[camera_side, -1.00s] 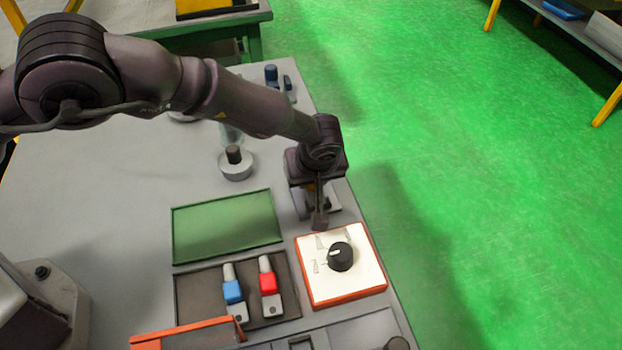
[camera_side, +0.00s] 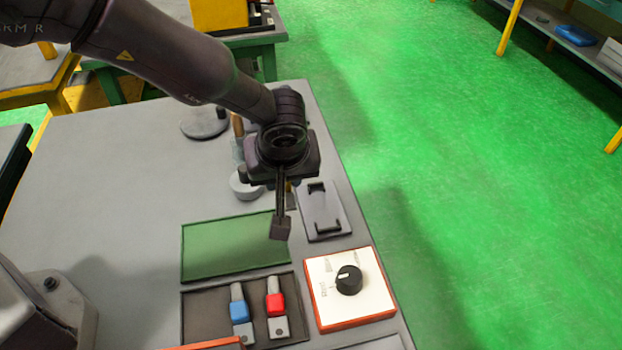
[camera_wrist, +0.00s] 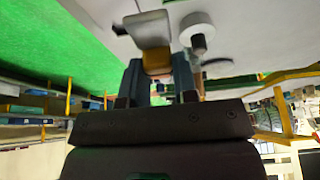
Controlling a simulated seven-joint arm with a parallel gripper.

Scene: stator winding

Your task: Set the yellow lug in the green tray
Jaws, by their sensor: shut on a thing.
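The green tray (camera_side: 230,250) lies flat on the grey table in the side view, with nothing in it. My gripper (camera_wrist: 160,78) is shut on the yellow lug (camera_wrist: 157,62), whose yellow part sits between the two fingers in the wrist view. The lug's bent pale metal end sticks out past the fingertips. In the side view my gripper hangs above the table near the tray's back right corner, and the lug is mostly hidden there; only a small yellow patch shows beside the stalk.
A blue lug (camera_side: 239,309) and a red lug (camera_side: 275,302) lie in a dark tray in front. An empty grey holder (camera_side: 324,212) and an orange-edged dial box (camera_side: 348,288) are at the right. A round pale stand (camera_side: 245,187) is behind the tray.

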